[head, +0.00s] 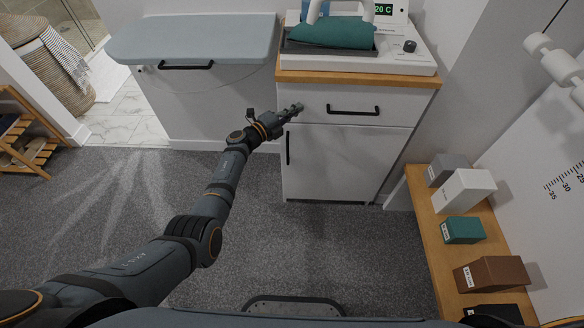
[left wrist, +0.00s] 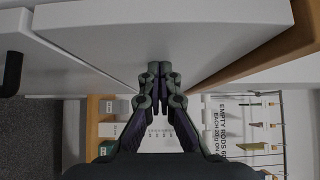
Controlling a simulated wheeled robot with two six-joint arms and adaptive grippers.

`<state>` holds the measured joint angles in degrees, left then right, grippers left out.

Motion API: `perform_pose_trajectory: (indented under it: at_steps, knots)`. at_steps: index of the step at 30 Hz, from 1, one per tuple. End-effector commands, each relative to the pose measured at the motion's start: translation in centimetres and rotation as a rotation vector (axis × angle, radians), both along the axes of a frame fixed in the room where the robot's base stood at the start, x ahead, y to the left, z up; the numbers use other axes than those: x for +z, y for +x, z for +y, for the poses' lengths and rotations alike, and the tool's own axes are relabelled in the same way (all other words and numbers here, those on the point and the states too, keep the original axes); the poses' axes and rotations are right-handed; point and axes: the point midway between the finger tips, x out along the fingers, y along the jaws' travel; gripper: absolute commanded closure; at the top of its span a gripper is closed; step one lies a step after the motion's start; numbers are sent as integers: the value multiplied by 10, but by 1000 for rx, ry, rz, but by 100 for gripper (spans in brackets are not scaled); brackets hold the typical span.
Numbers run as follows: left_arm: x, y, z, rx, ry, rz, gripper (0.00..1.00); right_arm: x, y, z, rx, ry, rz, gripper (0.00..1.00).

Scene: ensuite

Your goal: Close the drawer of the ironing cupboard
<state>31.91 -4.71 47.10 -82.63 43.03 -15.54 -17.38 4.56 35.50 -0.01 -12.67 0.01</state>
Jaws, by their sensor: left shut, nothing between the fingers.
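The white ironing cupboard (head: 340,160) has a wooden top (head: 415,80) and stands ahead in the head view. Its drawer front (head: 392,110), with a black bar handle (head: 353,110), is just under the top. In the left wrist view the drawer front (left wrist: 160,25) fills the upper part and seems to stand out from the body; how far, I cannot tell. My left gripper (head: 298,108) is shut and empty at the left end of the drawer front, left of the handle. Its fingertips (left wrist: 160,70) overlap the panel's edge; contact is unclear. My right gripper is not shown.
A cupboard door with a vertical black handle (head: 288,148) is below the drawer. A grey-topped board unit (head: 190,40) stands left. A wooden shelf with several boxes (head: 430,220) stands right. Carpet in front is clear.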

Motion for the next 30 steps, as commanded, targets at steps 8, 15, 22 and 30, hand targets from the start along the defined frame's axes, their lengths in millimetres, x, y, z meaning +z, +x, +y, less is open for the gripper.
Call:
perform_pose_trajectory:
  at_steps: [8,15,22,30]
  knots:
    - [9,4,1,10,-3,-13,100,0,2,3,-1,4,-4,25]
    - [7,-12,19,11,0,-14,100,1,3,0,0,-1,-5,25]
    - [3,-56,57,5,2,-6,100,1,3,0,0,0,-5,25]
    - [3,-85,84,3,1,-5,100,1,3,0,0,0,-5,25]
